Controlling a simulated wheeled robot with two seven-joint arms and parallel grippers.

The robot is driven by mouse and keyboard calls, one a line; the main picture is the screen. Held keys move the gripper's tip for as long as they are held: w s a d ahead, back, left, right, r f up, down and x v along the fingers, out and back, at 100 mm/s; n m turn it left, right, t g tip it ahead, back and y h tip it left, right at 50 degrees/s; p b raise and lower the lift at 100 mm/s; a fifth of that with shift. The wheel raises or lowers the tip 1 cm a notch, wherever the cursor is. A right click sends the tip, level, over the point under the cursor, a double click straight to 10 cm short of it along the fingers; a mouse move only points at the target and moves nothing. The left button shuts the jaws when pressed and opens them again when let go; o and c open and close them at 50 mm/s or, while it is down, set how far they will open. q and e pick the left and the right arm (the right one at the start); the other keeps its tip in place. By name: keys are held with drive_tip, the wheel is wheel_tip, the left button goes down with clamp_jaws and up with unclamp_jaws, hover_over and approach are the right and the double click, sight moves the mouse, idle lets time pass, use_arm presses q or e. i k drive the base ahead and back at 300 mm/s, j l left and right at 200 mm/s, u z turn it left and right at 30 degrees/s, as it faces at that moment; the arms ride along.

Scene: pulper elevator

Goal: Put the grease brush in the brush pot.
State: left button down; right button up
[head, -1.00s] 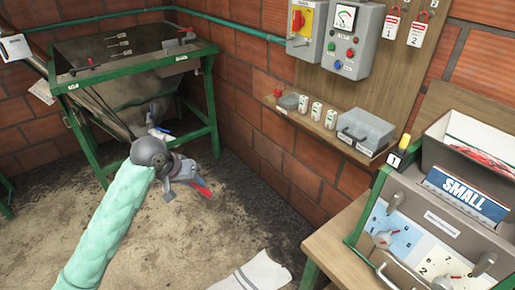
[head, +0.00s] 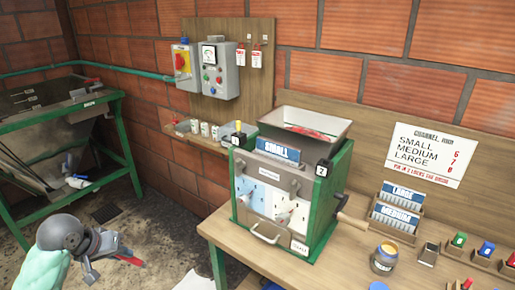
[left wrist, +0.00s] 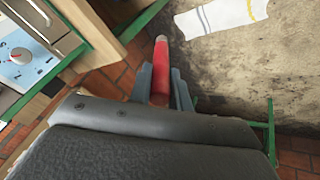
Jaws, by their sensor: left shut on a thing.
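My left gripper (head: 108,262) is at the lower left of the head view, away from the bench. It is shut on a red-handled tool, taken as the grease brush (head: 132,261). In the left wrist view the red handle (left wrist: 160,72), with a pale end, sticks out between the fingers (left wrist: 160,92); its bristles are not visible. A grey-blue jar (head: 384,260) with yellowish contents stands on the bench at the right. A small grey open container (head: 429,253) is beside it. I cannot tell which is the brush pot.
A green-framed machine (head: 285,195) with a hopper and side crank stands on the wooden bench (head: 340,265). Card racks (head: 398,215) and colored blocks (head: 487,250) are to its right. A green-framed tank (head: 60,130) stands at the left. Floor is clear around the gripper.

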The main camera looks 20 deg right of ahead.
sight(426, 259)
drive_tip(key=k+l+z, duration=0.4)
drive_tip(key=k+l, duration=0.7)
drive_tip(key=z, duration=1.25)
